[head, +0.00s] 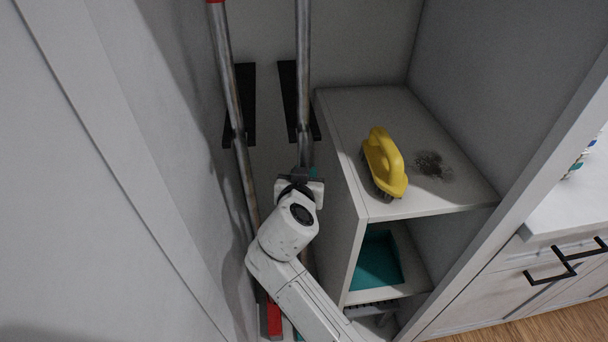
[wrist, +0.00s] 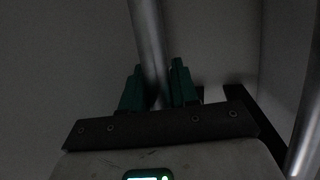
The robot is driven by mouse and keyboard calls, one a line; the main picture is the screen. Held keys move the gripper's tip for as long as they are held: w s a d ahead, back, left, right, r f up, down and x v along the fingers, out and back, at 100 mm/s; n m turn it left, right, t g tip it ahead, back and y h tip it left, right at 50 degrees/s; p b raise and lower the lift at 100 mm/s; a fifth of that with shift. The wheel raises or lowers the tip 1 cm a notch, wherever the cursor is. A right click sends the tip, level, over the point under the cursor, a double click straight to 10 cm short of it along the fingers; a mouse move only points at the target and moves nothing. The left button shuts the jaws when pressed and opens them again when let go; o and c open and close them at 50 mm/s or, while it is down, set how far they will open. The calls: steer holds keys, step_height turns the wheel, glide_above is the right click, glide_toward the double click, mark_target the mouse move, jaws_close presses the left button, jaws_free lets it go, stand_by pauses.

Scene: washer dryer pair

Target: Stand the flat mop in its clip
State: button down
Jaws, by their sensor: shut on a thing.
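My gripper (head: 306,174) is shut on a grey metal pole (head: 303,70), which I take to be the flat mop's handle. The pole stands nearly upright in the narrow bay. It passes in front of the right black clip plate (head: 288,92) on the back wall; I cannot tell whether it is seated in the clip. In the wrist view the green fingers (wrist: 160,88) stand on either side of the pole (wrist: 148,40). The mop's head is mostly hidden behind my arm.
A second pole (head: 226,70) with a red top stands left, by the left black plate (head: 245,90). A red piece (head: 273,318) is low down. At right, a shelf unit (head: 345,108) bears a yellow brush (head: 383,160), with a teal item (head: 375,262) below. The side wall is close at left.

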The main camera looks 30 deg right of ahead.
steer(key=shift+f+b, duration=0.25)
steer(key=shift+b, duration=0.1)
steer(key=c, duration=1.2)
jaws_free()
steer(key=o, duration=0.4)
steer(key=v, duration=1)
steer(key=shift+s+a, duration=0.2)
steer(key=shift+s, duration=0.15)
